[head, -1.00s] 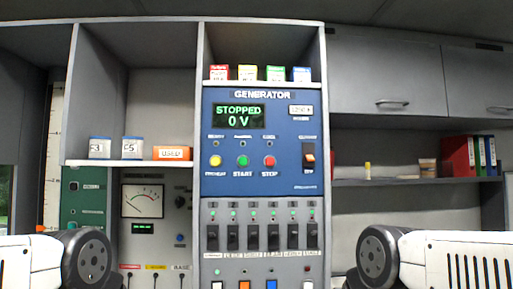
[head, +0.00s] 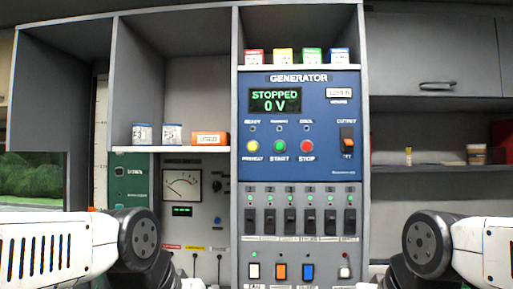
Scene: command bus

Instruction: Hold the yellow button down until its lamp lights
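The yellow button (head: 252,146) is at the left of a row of three on the blue generator panel (head: 300,172), beside a green button (head: 279,146) and a red button (head: 307,146). A small lamp (head: 252,128) sits above the yellow button and looks dark. The display (head: 275,100) reads STOPPED, 0 V. Nothing touches the yellow button. My two arms show at the lower left and lower right, well apart from the panel. Neither gripper is in view.
Below the panel is a row of black breaker switches (head: 290,222) with green lamps. An orange output switch (head: 347,144) is at the panel's right. The space before the panel is clear.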

